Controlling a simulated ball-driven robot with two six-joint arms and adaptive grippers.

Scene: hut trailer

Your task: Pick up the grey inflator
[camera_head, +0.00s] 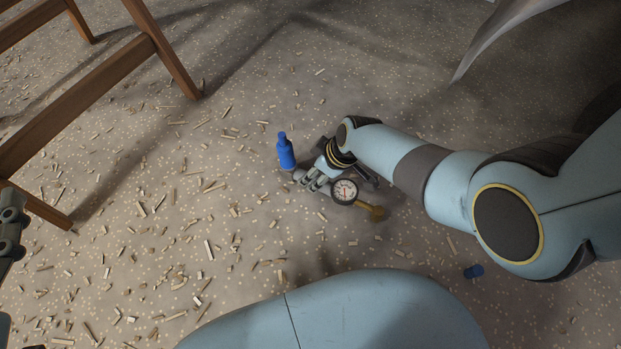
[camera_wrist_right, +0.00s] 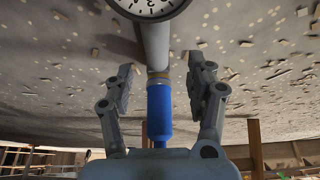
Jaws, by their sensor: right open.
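The grey inflator lies on the speckled floor, with a round white dial gauge (camera_head: 344,191) and a brass-coloured end (camera_head: 376,212) in the head view. In the right wrist view its dial (camera_wrist_right: 150,5) is cut by the top edge, and its grey tube (camera_wrist_right: 155,42) runs down toward the gap between the fingers. My right gripper (camera_head: 318,178) is right beside the gauge and partly hides the inflator. Its fingers are spread in the wrist view (camera_wrist_right: 161,72); I see no grip on the tube. My left gripper (camera_head: 10,225) is cut by the left edge; its opening is unclear.
A blue bottle (camera_head: 285,152) stands just beyond my right gripper; it also shows between the fingers in the wrist view (camera_wrist_right: 159,108). Wooden furniture legs (camera_head: 165,55) stand at upper left. Wood chips litter the floor.

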